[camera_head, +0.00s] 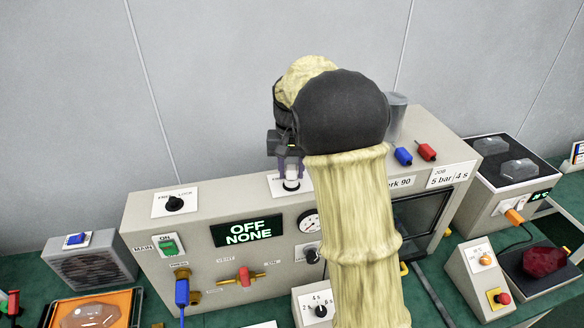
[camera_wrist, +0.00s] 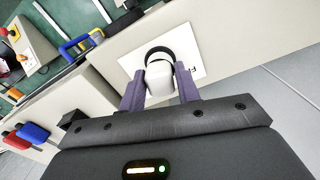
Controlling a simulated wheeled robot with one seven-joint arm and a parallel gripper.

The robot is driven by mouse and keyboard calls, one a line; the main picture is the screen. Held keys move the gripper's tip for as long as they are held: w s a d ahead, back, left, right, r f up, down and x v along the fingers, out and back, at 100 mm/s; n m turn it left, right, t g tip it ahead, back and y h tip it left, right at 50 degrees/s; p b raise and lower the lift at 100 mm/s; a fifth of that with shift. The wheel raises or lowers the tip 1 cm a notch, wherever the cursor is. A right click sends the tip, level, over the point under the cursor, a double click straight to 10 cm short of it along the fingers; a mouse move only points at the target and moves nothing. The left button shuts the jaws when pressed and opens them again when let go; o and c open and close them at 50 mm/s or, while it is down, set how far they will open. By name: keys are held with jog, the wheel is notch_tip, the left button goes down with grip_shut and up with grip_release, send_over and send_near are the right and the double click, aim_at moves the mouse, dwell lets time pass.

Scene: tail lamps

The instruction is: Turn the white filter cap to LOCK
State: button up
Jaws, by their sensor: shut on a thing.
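A black knob (camera_head: 174,203) on a plate reading LOCK stands to the left on the box. A display (camera_head: 248,231) reads OFF NONE. My arm hides the box's middle.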

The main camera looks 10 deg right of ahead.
jog(key=m+p, duration=0.2)
jog(key=m, duration=0.1)
jog(key=shift+m, duration=0.4)
jog(key=shift+f+m, duration=0.15)
jog(key=shift+m, duration=0.25)
jog(key=m+p, duration=0.1)
jog(key=m, duration=0.1)
jog(key=shift+m, duration=0.4)
jog(key=shift+f, duration=0.1)
jog(key=shift+c, duration=0.5)
